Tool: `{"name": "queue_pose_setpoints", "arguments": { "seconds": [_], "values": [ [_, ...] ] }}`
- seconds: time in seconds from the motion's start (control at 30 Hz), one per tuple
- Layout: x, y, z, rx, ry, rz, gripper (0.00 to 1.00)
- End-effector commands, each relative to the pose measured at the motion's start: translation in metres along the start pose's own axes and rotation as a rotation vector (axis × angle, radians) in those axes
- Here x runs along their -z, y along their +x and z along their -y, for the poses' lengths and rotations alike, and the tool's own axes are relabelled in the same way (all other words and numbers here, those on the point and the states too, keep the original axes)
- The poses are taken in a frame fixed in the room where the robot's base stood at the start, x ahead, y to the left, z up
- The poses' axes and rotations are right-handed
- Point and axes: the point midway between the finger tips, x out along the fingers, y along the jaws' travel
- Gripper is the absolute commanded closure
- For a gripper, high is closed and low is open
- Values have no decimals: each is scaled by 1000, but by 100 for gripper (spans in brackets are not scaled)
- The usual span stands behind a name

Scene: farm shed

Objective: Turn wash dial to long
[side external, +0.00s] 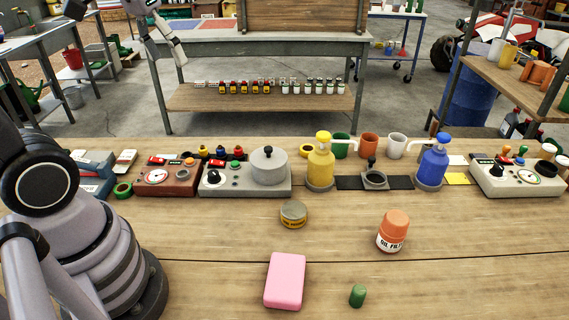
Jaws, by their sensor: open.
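Two black dials are in view, and their markings are too small to read, so I cannot tell which is the wash dial. One black dial (214,177) is on the front left of a grey unit (245,190) that carries a lidded grey pot (268,165). The other black dial (494,172) is on a cream control panel (520,185) at the right, beside a round gauge. My gripper (166,50) shows at the top left, raised high with its fingers apart. It is empty and far from both dials.
A red-brown gauge box (168,182) stands left of the grey unit. Yellow (320,165) and blue (432,167) pump bottles stand between the dials.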

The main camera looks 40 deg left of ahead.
Motion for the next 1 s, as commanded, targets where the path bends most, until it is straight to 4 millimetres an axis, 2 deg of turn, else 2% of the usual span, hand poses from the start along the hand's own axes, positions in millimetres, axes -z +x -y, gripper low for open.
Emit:
{"name": "queue_pose_setpoints", "arguments": {
  "seconds": [0.03, 0.2, 0.27, 0.4, 0.5, 0.6, 0.7, 1.0],
  "values": [
    [19, 14, 6, 6, -44, 59, 37],
    [70, 67, 32, 15, -183, 224, 37],
    [84, 91, 43, 16, -234, 283, 37],
    [106, 155, 73, 15, -348, 416, 37],
    [112, 199, 94, 11, -421, 497, 37],
    [110, 234, 110, 6, -477, 562, 37],
    [107, 258, 119, 3, -511, 601, 37],
    [93, 286, 121, 1, -529, 627, 37]
  ]
}}
